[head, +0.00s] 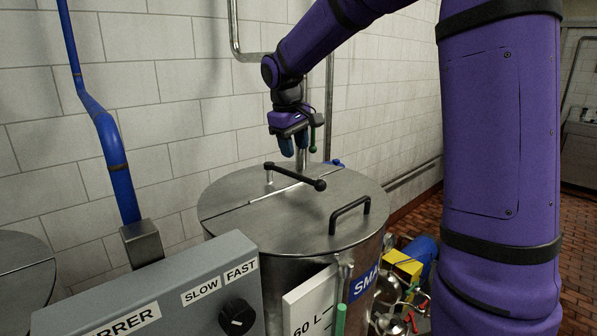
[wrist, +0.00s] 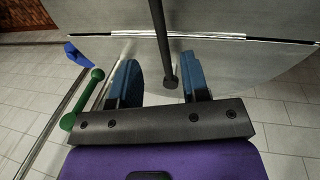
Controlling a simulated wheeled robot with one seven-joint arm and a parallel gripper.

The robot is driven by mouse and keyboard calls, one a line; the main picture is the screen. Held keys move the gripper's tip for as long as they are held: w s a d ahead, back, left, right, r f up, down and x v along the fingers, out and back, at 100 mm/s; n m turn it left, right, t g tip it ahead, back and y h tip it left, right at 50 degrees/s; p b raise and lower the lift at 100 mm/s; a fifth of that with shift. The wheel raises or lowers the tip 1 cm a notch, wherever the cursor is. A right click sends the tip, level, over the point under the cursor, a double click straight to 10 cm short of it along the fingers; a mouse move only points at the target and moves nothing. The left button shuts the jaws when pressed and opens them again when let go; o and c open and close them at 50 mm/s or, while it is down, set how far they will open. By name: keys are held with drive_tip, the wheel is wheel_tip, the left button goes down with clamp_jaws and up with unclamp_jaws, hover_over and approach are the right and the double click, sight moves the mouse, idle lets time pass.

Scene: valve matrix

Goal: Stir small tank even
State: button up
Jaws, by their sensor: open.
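The small tank is a steel drum with a blue "SMA" label (head: 364,286) partly cut off by the view. Its round lid (head: 262,220) is closed, with a seam across it. A black bar with knobbed ends (head: 296,177) stands on the lid near the seam. The grey stirrer box (head: 180,285) at the lower left has a black knob (head: 237,317) below the SLOW and FAST labels. My gripper (head: 294,150) is open and empty, pointing down above the back of the lid. In the wrist view, a black bar (wrist: 162,45) appears between my fingers (wrist: 162,80), not gripped.
A black loop handle (head: 349,214) stands on the lid's front right. A blue pipe (head: 105,130) rises at the left. A green lever (wrist: 83,100) shows left of my fingers. Yellow and blue equipment (head: 405,264) lies right of the tank. A tiled wall stands behind.

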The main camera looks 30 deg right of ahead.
sight(299, 175)
drive_tip(key=f, duration=0.2)
drive_tip(key=d+f, duration=0.1)
drive_tip(key=f, duration=0.4)
drive_tip(key=shift+w+d+f, duration=0.2)
drive_tip(key=shift+f, duration=0.05)
clamp_jaws()
